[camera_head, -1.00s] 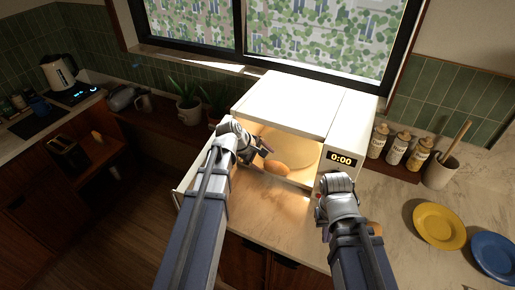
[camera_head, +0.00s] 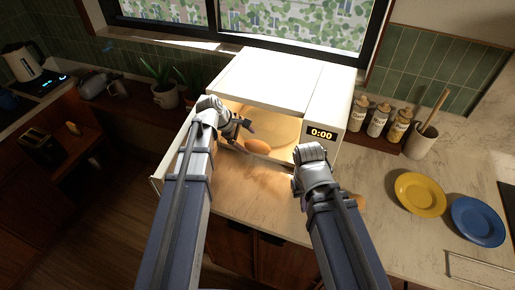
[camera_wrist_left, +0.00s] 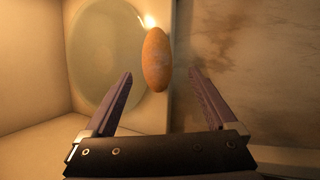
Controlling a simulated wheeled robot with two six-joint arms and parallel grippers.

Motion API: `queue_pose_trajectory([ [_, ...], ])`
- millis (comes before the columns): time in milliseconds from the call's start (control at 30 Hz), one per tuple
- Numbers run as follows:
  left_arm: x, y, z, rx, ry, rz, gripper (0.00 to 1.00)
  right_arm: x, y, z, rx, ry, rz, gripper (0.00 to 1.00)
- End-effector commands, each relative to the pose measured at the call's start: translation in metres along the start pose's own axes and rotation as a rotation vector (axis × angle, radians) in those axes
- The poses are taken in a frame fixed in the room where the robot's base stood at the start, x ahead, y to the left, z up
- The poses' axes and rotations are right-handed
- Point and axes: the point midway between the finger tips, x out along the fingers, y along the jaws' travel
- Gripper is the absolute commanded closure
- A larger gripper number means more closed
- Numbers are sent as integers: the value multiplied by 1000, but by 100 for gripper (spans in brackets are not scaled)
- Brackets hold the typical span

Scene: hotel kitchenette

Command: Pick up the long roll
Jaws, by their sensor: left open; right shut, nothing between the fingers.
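A long orange-brown roll (camera_head: 257,146) lies at the front opening of the white microwave (camera_head: 270,84), by the edge of its round plate. In the left wrist view the roll (camera_wrist_left: 156,60) is ahead of the fingertips, between their lines. My left gripper (camera_head: 240,130) is open and empty, at the left of the microwave opening, just beside the roll in the head view. My right gripper (camera_head: 304,198) is shut and empty in front of the microwave's right side, its fingers mostly hidden by the arm. Another brown roll (camera_head: 360,201) shows partly behind my right arm.
The open microwave door (camera_head: 171,150) stands at the left of my left arm. A yellow plate (camera_head: 420,193), a blue plate (camera_head: 477,221), several bottles (camera_head: 378,120) and a utensil crock (camera_head: 420,142) are at the right. A toaster (camera_head: 45,145) sits far left.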

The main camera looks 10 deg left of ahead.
Motion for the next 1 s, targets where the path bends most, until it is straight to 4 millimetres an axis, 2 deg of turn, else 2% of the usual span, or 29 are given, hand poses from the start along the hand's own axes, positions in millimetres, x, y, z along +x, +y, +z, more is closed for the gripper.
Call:
queue_pose_trajectory([
  [333, 46, 2, -2, 2, 0, -1, 9, 38, -4, -2, 1, 0, 0, 100],
  [667, 49, 4, 0, 1, 0, 0, 10, 40, -4, -2, 1, 0, 0, 100],
  [1000, 49, 4, 0, 1, 0, 0, 48, 40, -4, -2, 1, 0, 0, 100],
])
